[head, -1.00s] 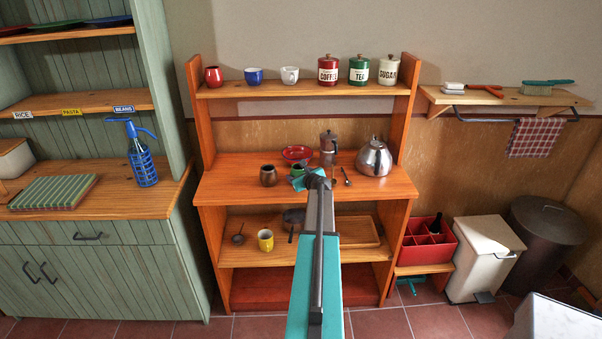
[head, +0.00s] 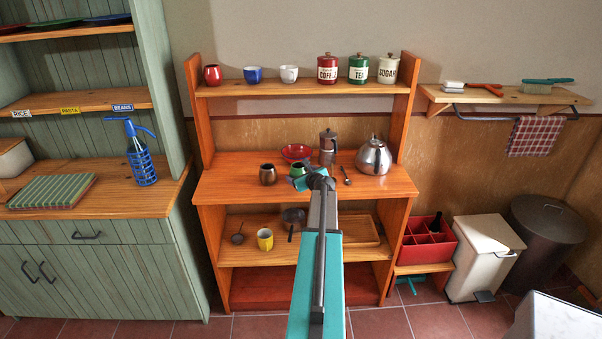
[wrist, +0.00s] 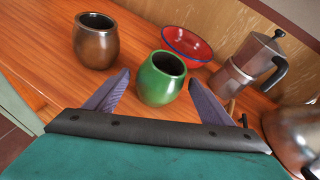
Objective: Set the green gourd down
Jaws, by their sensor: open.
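The green gourd (wrist: 160,82) is a small rounded cup with a dark open mouth. It stands upright on the wooden counter (head: 230,185) of the orange shelf unit. In the head view the green gourd (head: 297,170) shows just left of the end of my arm, partly covered by it. My gripper (wrist: 158,92) is open, with one dark finger on each side of the gourd and a visible gap at each side. In the head view my gripper is mostly hidden at the end of my arm.
A brown gourd (wrist: 95,42) stands left of the green one. A red bowl (wrist: 187,45) is behind it. A moka pot (wrist: 246,68) and a steel kettle (wrist: 292,135) stand to the right. A spoon (head: 346,176) lies near the kettle. The counter's left part is clear.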

